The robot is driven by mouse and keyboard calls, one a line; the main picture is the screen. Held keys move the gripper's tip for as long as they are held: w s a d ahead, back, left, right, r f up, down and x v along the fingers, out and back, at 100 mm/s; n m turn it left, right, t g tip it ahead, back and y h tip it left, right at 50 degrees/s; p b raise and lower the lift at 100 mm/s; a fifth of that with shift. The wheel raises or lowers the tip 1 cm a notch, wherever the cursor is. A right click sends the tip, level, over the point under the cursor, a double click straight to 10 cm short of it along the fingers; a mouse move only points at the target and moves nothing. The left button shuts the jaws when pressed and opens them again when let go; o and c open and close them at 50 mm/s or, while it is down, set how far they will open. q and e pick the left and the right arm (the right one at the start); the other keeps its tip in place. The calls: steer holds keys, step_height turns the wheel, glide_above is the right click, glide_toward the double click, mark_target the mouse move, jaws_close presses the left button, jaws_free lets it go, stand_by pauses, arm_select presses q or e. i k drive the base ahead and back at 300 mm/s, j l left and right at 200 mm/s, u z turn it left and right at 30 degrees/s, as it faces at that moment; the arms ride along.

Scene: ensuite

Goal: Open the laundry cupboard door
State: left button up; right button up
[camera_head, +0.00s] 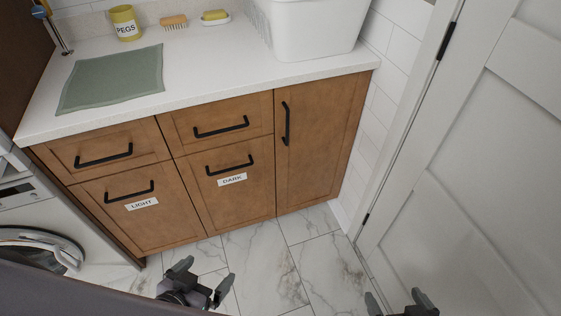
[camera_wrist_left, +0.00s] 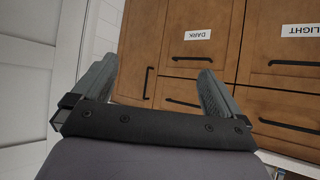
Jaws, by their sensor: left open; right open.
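The laundry cupboard door (camera_head: 312,150) is the tall wooden panel at the right end of the cabinet, with a black vertical handle (camera_head: 286,123) near its upper left edge. It looks shut. In the left wrist view the cupboard door (camera_wrist_left: 143,40) and its handle (camera_wrist_left: 148,82) show upside down beyond the fingers. My left gripper (camera_head: 203,278) is open and empty, low in front of the cabinet and apart from it. My right gripper (camera_head: 396,302) is open and empty at the bottom edge, partly cut off, right of the cupboard.
Two drawers and two lower fronts labelled LIGHT (camera_head: 142,204) and DARK (camera_head: 232,180) are left of the door. A washing machine (camera_head: 40,235) stands at left. A white room door (camera_head: 470,160) is close at right. Marble floor (camera_head: 270,270) is clear ahead.

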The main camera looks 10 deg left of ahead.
mark_target(316, 123)
steer(key=i+z, duration=0.35)
steer(key=i+j+z, duration=0.1)
steer(key=i+z, duration=0.2)
